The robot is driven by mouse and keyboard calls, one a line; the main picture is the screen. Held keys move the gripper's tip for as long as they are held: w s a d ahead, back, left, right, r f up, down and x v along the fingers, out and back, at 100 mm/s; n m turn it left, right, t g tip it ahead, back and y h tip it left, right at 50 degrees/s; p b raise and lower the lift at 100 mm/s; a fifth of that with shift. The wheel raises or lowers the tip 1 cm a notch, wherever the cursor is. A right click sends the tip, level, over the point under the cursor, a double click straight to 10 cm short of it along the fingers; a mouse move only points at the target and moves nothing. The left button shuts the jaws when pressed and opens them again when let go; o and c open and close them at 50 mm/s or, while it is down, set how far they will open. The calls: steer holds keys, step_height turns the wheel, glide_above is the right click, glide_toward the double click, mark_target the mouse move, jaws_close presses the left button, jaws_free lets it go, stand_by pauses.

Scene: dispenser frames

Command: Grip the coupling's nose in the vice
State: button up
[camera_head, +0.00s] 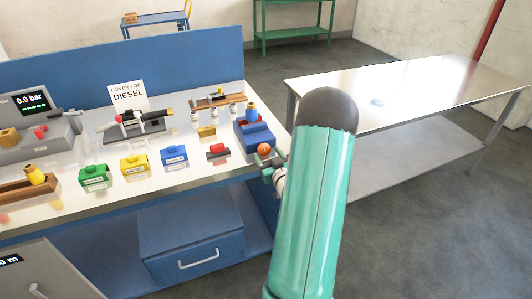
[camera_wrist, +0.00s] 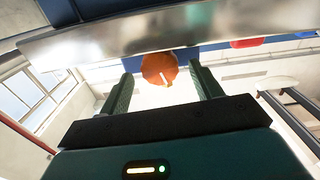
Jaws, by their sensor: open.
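A blue vice (camera_head: 257,138) stands at the bench's right end, with a round orange knob (camera_head: 264,149) on its front. A blue upright piece (camera_head: 252,115), which may be the coupling, stands at the vice's top; I cannot tell if the jaws hold it. My gripper (camera_head: 268,164) is at the vice's front, partly hidden by my arm. In the wrist view my gripper (camera_wrist: 163,84) is open, and the orange knob (camera_wrist: 159,69) shows between its fingertips, with gaps at both sides. Whether the knob is between the fingers or just beyond them is unclear.
The bench edge (camera_head: 140,202) runs close to my gripper. Green (camera_head: 94,177), yellow (camera_head: 134,164) and blue (camera_head: 174,155) boxes and a red part (camera_head: 218,152) stand left of the vice. A mostly bare metal table (camera_head: 420,88) is at right.

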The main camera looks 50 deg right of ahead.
steer(key=shift+x, duration=1.1)
steer(key=shift+c, duration=0.4)
steer(key=c, duration=0.9)
steer(key=shift+m, duration=2.3)
steer(key=o, duration=1)
steer(key=shift+s, duration=0.1)
